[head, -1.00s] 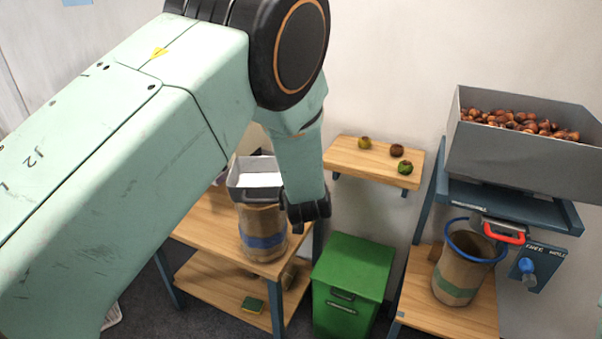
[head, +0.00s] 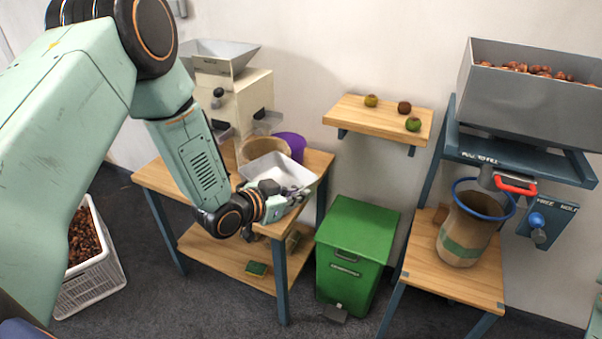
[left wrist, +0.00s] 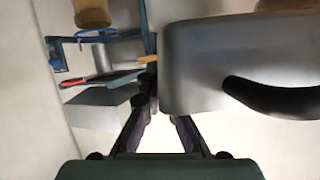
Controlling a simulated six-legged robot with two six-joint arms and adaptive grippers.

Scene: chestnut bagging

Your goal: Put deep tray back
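The deep tray (head: 258,168), pale inside with grey walls, is at the front of the left wooden table, tilted in the head view. My left gripper (head: 288,192) is at its near right side and looks closed on its edge. In the left wrist view the tray's grey wall (left wrist: 195,65) with a black curved handle fills the right side, against the fingers (left wrist: 152,100). Whether the tray touches the table is hidden by my gripper and arm. My right gripper is not in view.
A brown round container (head: 262,147) and a purple bowl (head: 291,143) stand close behind the tray. A cream machine with a hopper (head: 222,58) is at the back. A green bin (head: 355,250) stands right of the table. A blue-rimmed bag (head: 468,228) sits under the chestnut hopper (head: 530,100).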

